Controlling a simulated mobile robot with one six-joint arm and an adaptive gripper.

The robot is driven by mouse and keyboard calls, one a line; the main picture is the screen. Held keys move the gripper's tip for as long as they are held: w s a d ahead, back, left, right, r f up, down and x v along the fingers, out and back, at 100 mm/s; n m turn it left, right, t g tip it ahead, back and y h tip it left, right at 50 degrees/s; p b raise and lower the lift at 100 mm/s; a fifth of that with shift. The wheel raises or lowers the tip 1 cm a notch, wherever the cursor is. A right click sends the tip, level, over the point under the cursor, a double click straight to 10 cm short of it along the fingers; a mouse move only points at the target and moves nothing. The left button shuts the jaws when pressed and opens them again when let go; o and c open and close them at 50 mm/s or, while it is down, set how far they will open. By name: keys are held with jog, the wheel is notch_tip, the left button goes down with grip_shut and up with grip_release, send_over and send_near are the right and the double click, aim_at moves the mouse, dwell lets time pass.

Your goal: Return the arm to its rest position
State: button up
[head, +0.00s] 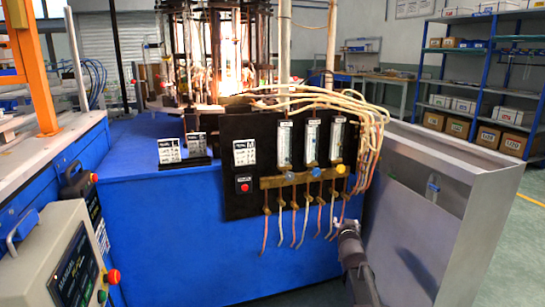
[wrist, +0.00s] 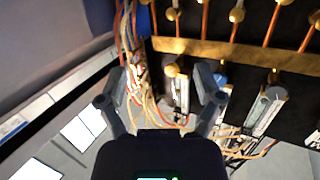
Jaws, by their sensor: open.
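My gripper (head: 347,228) is at the lower middle right of the head view, in front of the black gas panel (head: 240,195) and just below and right of its brass manifold (head: 325,178). In the wrist view my gripper (wrist: 160,78) has its two fingers spread apart with nothing between them. Beyond the fingers, the wrist view shows the brass manifold (wrist: 240,53), flowmeter tubes and tangled hoses. How far the fingertips are from the panel is hard to tell.
Flowmeters (head: 310,143) with coloured knobs and hanging hoses (head: 295,215) are close to the arm. A grey metal bin (head: 420,230) stands at right. A lit flame (head: 229,75) burns on the machine behind. Blue shelving (head: 480,60) is far right.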

jog(key=s+a+f+g+p, duration=0.1)
jog(key=s+f+g+p, duration=0.1)
jog(key=s+f+g, duration=0.45)
jog(key=s+a+f+g+p, duration=0.2)
jog(key=s+f+g, duration=0.1)
jog(key=s, duration=0.6)
jog(key=s+a+n+g+y+p, duration=0.1)
jog(key=s+a+g, duration=0.25)
jog(key=s, duration=0.35)
jog(key=s+a+n+g+y+p, duration=0.15)
jog(key=s+g, duration=0.25)
jog(key=s, duration=0.4)
notch_tip(320, 180, up, 37)
jog(key=p, duration=3.7)
jog(key=shift+w+a+r+t, duration=0.15)
jog(key=shift+w+a+t, duration=0.15)
jog(key=shift+w+a, duration=0.1)
